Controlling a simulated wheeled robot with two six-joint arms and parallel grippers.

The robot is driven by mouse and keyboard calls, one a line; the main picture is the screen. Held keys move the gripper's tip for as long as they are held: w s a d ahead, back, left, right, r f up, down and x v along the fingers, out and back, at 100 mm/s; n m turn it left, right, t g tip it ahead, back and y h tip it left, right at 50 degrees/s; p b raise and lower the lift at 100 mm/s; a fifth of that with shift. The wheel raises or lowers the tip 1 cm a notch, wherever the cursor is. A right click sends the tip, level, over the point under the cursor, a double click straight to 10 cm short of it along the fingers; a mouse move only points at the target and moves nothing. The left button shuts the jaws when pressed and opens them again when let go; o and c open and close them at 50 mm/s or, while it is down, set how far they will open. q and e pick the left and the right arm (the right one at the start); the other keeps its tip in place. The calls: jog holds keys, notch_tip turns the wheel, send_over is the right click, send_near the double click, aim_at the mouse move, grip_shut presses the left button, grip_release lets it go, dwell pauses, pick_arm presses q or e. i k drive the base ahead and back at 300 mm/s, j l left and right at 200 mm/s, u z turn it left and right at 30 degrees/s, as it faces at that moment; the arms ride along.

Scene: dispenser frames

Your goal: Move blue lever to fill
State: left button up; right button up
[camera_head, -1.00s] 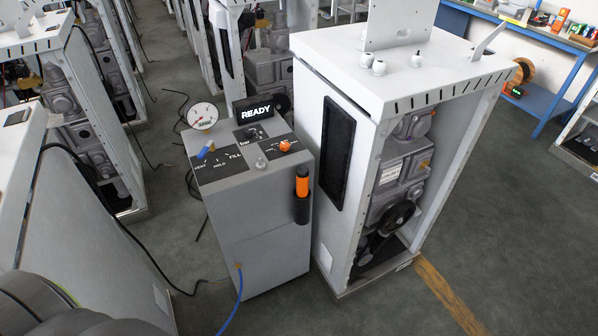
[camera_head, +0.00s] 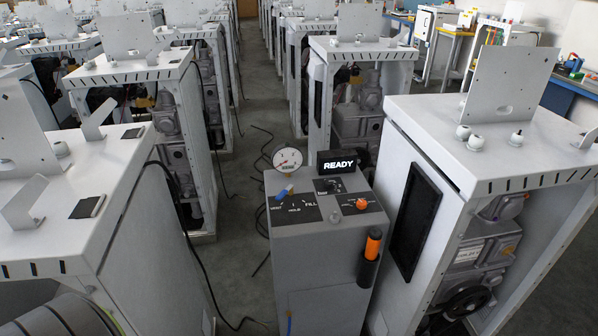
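The blue lever (camera_head: 285,191) sits on the top panel of a grey dispenser unit (camera_head: 322,265), at the panel's left side. The lever lies nearest the left-hand label, which seems to read VENT. HOLD is beside it and the FILL label (camera_head: 310,204) is further right. A round gauge (camera_head: 287,158) and a black display reading READY (camera_head: 336,162) stand at the panel's back. An orange knob (camera_head: 361,204) is on the right of the panel. Neither gripper is in view; only a grey rounded part, likely of my arm, shows at the lower left.
A white frame cabinet (camera_head: 420,150) stands close on the unit's right, and another white cabinet (camera_head: 60,225) is on its left. An orange-topped handle (camera_head: 373,243) sits in a black holder on the unit's front. Cables lie on the floor to the left. More cabinets stand in rows behind.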

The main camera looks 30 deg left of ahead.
aim_at(290, 189)
jog(key=u, duration=1.15)
